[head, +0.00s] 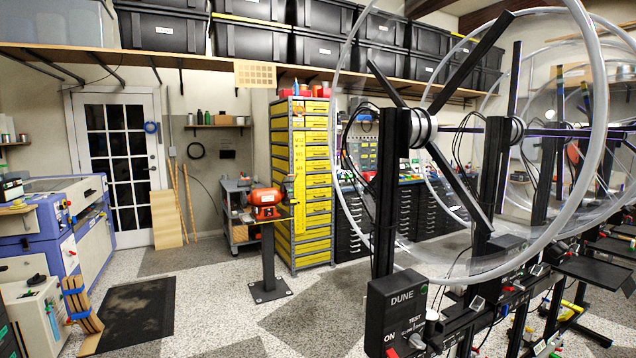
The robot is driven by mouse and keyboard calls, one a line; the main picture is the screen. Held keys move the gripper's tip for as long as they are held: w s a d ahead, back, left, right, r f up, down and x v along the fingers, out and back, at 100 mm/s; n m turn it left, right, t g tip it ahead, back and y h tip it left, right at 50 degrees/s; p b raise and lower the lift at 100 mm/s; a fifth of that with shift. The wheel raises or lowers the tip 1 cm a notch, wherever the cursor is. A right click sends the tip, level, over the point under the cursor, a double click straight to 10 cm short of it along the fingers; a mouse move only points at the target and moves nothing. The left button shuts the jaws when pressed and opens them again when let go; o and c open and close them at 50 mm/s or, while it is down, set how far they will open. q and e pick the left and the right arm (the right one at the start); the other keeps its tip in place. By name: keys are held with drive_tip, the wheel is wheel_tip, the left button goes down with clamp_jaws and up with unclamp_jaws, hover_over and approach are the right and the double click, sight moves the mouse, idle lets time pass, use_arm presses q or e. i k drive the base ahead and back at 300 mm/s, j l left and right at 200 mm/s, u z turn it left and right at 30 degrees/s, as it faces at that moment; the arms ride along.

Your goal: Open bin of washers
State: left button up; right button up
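A tall grey rack of yellow bins (315,170) stands at the back, middle of the head view. The yellow bins are stacked in columns, and the ones I can see look shut. Labels on them are too small to read, so I cannot tell which one holds washers. More small drawers and bins (378,152) show behind the wheels, partly hidden. Neither of my grippers is in view.
Large clear acrylic wheels (590,130) on black stands fill the right, with a black DUNE control box (397,312) in front. A red grinder on a pedestal (268,245) stands before the yellow rack. A blue machine (60,225) is at left. Speckled floor is open in the middle.

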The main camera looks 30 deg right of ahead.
sight(313, 179)
drive_tip(key=i+z, duration=0.15)
drive_tip(key=i, duration=0.45)
drive_tip(key=i+u, duration=0.1)
drive_tip(key=i, duration=2.25)
drive_tip(key=i+z, duration=0.75)
drive_tip(key=i+j+z, duration=0.15)
drive_tip(key=i+z, duration=0.2)
drive_tip(key=i+l+z, duration=0.15)
drive_tip(key=i+z, duration=0.25)
drive_tip(key=i+l+z, duration=0.1)
drive_tip(key=i+z, duration=0.65)
drive_tip(key=k+j, duration=0.05)
drive_tip(key=k, duration=0.05)
